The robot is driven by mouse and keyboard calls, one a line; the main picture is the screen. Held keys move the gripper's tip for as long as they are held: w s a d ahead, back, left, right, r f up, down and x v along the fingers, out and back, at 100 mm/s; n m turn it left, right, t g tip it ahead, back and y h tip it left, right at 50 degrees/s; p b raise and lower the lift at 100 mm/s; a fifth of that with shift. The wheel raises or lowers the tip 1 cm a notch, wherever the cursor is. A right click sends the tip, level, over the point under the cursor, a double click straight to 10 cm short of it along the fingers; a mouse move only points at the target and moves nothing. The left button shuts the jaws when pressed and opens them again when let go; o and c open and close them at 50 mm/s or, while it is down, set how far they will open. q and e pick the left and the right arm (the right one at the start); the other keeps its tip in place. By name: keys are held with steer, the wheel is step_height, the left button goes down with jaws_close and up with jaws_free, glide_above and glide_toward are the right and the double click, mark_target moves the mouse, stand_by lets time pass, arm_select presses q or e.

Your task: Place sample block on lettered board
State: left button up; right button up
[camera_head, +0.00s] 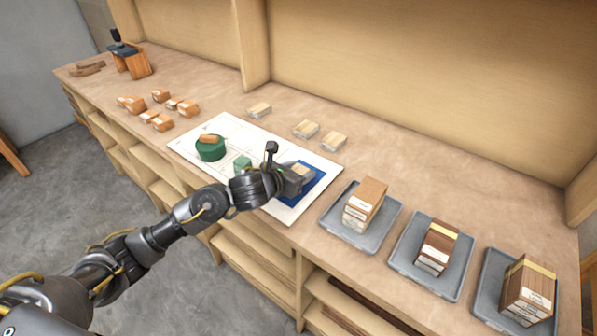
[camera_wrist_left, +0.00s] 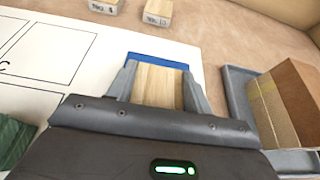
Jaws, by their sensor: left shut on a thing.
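My left gripper (camera_head: 291,182) is over the right end of the white lettered board (camera_head: 215,127). It is shut on a pale wood sample block (camera_wrist_left: 158,85), which also shows in the head view (camera_head: 302,171). The block is over a blue patch (camera_head: 316,183) on the board; I cannot tell whether it touches it. My right gripper does not show.
Three grey trays with stacked wood blocks stand at the right; the nearest to the board is one tray (camera_head: 384,236). Pale blocks (camera_head: 306,129) lie behind the board. Several orange-brown blocks (camera_head: 160,96) and a tool on a wooden stand (camera_head: 131,62) are at the left.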

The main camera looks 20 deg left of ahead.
arm_select(q)
steer(key=shift+f, duration=0.1)
steer(key=o, duration=1)
steer(key=shift+c, duration=0.2)
steer(key=shift+r, duration=0.3)
steer(key=v, duration=1.2)
steer(key=shift+s+f, duration=0.1)
steer(key=shift+f, duration=0.05)
